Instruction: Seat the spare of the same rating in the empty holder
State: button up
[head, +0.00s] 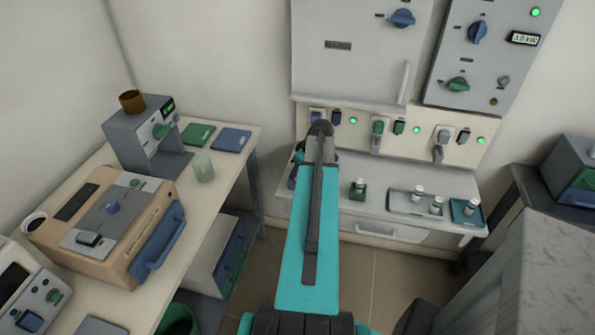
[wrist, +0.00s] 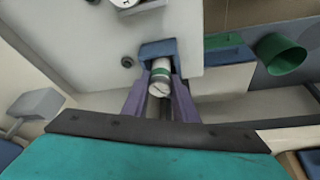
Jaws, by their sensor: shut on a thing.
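In the wrist view my gripper (wrist: 159,92) is shut on a white cylindrical fuse (wrist: 159,75) with a green band and a slotted end cap. The fuse's far end is at a blue holder (wrist: 157,48) on the pale panel. I cannot tell how deep the fuse sits in it. In the head view my arm reaches to the leftmost holder (head: 317,114) of the panel row, and my wrist hides the fuse and the fingers.
A green holder (head: 377,128) and a grey holder (head: 440,150) sit to the right along the panel, with lit green lamps between. A grey cabinet (head: 535,270) stands close on the right.

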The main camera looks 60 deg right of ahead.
jog(key=o, duration=1.2)
jog(key=shift+c, duration=0.2)
jog(key=shift+r, duration=0.1)
jog(key=b+v, duration=0.2)
jog(key=v, duration=1.1)
jog(key=shift+r+b, duration=0.3)
jog(key=shift+b, duration=0.05)
jog(key=shift+a, duration=0.1)
jog(key=shift+s, duration=0.1)
